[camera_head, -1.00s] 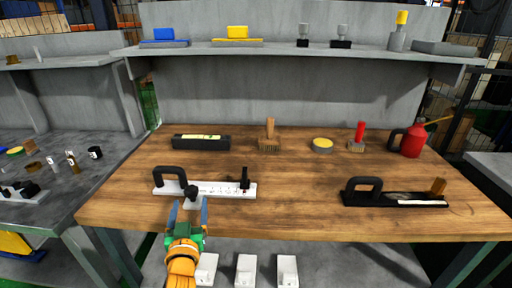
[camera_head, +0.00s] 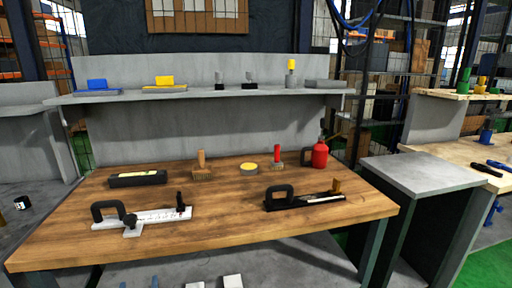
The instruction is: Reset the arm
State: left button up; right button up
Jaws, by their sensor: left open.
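My right gripper is not in view.
A black tool with a handle (camera_head: 300,200), a black case (camera_head: 137,179), brushes, a yellow-topped tin (camera_head: 249,169) and a red oil can (camera_head: 319,155) stand on the table. A grey shelf (camera_head: 210,94) runs behind. A grey cabinet (camera_head: 420,176) stands to the right.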

pick_arm(q)
jog(key=s+d+f+m+g+h+p, duration=0.15)
jog(key=s+d+f+g, duration=0.35)
jog(key=f, duration=0.7)
jog(key=s+d+f+m+g+h, duration=0.2)
jog(key=s+d+f+m+h, duration=0.15)
jog(key=s+f, duration=0.6)
jog(key=s+f+g, duration=0.3)
jog(key=s+f, duration=0.4)
jog(key=s, duration=0.5)
jog(key=s+f+m+g+p, duration=0.1)
jog(key=s+f+g, duration=0.3)
jog(key=s, duration=0.9)
notch_tip(320, 180, down, 3)
jog(key=shift+d+r+g+h, duration=0.15)
jog(key=shift+d+g+h, duration=0.15)
jog(key=shift+d, duration=0.05)
